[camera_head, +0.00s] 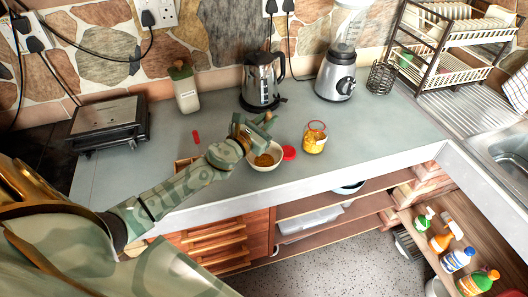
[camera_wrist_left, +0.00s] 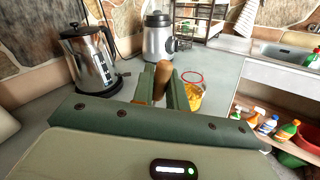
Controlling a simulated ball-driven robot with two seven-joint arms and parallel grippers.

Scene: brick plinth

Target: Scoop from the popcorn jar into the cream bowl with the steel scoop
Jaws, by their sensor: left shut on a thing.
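The cream bowl (camera_head: 268,168) stands on the grey counter in the head view, with orange-brown contents in it. The popcorn jar (camera_head: 314,141), clear with a red rim and yellow contents, stands open to the right of the bowl. It also shows in the left wrist view (camera_wrist_left: 193,95), just right of the jaws. My left gripper (camera_head: 254,130) is above the bowl's back left side. In the left wrist view it is shut on the brown wooden handle of the steel scoop (camera_wrist_left: 162,76). The scoop's metal head is hidden from both views. My right gripper is not in view.
A red lid (camera_head: 289,152) lies between bowl and jar. A steel kettle (camera_head: 261,82), a blender (camera_head: 336,78) and a wire holder (camera_head: 381,77) stand behind. A small red item (camera_head: 195,137) lies to the left. The counter right of the jar is clear.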

